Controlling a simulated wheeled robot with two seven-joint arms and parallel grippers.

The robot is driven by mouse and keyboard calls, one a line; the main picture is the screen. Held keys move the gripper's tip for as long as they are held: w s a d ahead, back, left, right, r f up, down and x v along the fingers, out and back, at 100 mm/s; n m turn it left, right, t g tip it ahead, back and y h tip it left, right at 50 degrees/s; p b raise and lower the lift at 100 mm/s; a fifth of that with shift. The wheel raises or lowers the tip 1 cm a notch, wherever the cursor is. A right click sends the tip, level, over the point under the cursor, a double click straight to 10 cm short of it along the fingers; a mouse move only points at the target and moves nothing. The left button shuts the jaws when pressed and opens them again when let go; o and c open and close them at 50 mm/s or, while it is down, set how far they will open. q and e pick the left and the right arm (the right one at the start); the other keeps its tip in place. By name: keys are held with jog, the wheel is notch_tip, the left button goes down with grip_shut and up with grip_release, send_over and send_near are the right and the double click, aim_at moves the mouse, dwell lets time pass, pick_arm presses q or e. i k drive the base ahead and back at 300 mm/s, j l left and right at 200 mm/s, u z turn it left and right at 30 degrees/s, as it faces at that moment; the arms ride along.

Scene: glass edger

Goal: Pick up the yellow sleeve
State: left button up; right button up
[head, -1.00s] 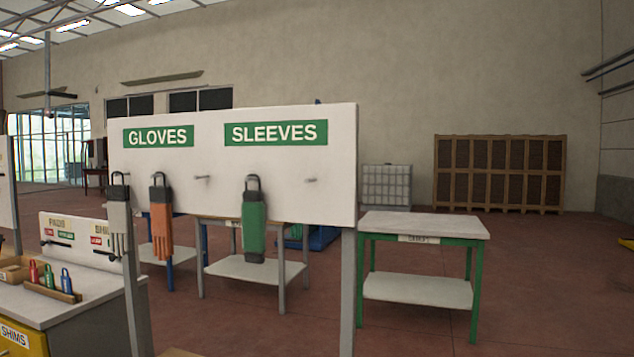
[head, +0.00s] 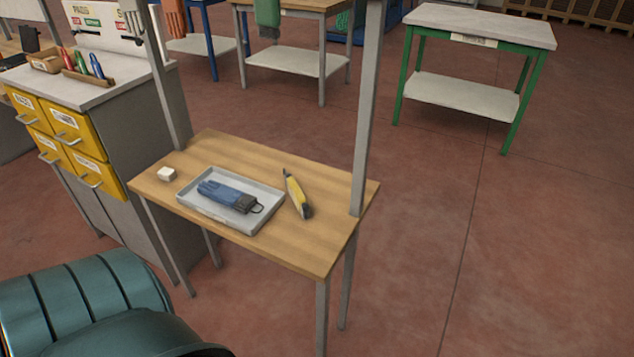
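A slim yellow piece with dark parts (head: 293,190) lies on the wooden table, just right of the grey tray. It may be the yellow sleeve, but it is too small and too edge-on to be certain. A blue piece with a dark cuff and loop (head: 224,194) lies in the tray (head: 190,206). A green sleeve (head: 268,12) hangs at the top edge, its upper part cut off. Neither of my grippers is in view.
A green-legged table (head: 470,25) stands behind. The floor at right is clear.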

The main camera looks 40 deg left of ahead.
aim_at(299, 197)
jog(key=i+l, duration=0.3)
jog(key=i, duration=0.2)
jog(key=i+l, duration=0.3)
jog(key=i, duration=0.2)
jog(key=u, duration=2.25)
